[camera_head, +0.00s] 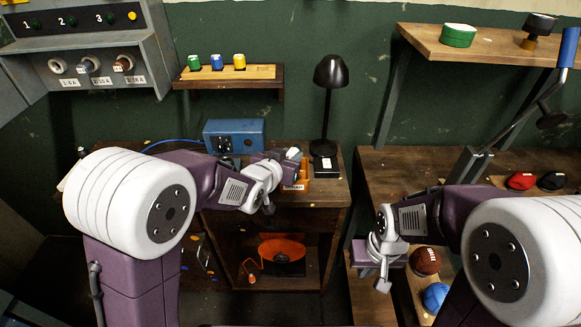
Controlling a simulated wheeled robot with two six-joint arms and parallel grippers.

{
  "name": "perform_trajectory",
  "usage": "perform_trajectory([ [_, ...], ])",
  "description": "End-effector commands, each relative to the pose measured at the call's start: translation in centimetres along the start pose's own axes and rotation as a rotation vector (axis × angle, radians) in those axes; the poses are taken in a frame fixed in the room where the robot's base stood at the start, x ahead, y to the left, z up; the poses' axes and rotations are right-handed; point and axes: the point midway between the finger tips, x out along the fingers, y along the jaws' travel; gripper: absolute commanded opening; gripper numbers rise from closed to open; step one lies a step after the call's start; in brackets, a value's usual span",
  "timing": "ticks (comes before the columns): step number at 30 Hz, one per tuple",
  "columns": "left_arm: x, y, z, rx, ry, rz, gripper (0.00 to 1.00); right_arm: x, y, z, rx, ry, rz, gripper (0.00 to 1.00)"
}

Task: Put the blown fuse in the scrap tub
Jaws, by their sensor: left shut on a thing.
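The orange scrap tub (304,186), with a label on its front, stands on the wooden cabinet top below the lamp. My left gripper (279,177) is at the tub's left side, over or beside its rim; I cannot tell which. It is shut on a small pale thing (293,152), probably the blown fuse, mostly hidden by the gripper. My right gripper (378,266) hangs low at the right, by the bench edge, away from the tub; its jaw gap is unclear. The fuse panel (92,77) at upper left has three labelled sockets.
A small shelf (262,84) holds green, blue and yellow capped fuses. A blue box (234,134) and a black lamp (329,110) stand behind the tub. An orange dish (282,249) sits inside the cabinet.

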Motion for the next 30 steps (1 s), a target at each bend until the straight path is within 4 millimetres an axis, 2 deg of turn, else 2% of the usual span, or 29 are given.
perform_trajectory([
  [1, 0.4, 0.0, 1.2, 0.0, -0.007, 0.001, 0.0, 0.4, 0.0, 0.0, 0.0, 0.0, 0.0, 0.0],
  [3, 0.9, 0.0, 2.5, 0.001, -0.007, 0.001, 0.0, 0.7, 0.0, 0.1, 0.0, 0.0, 0.0, 0.0],
  [6, 1.3, 0.0, 3.5, 0.0, -0.005, 0.0, 0.0, 0.8, 0.0, 0.1, 0.0, 0.0, 0.0, 0.0],
  [14, 1.4, 0.1, 3.5, 0.001, -0.002, 0.0, 0.0, 0.8, 0.0, 0.1, 0.0, 0.0, 0.0, 0.0],
  [29, 1.8, 0.1, 4.5, 0.001, -0.002, 0.0, 0.0, 2.0, 0.0, 0.2, 0.0, 0.0, 0.0, 0.0],
  [30, 1.8, 0.1, 4.5, 0.001, -0.002, 0.0, 0.38, 2.0, 0.0, 0.2, 0.0, 0.0, 0.0, 0.0],
])
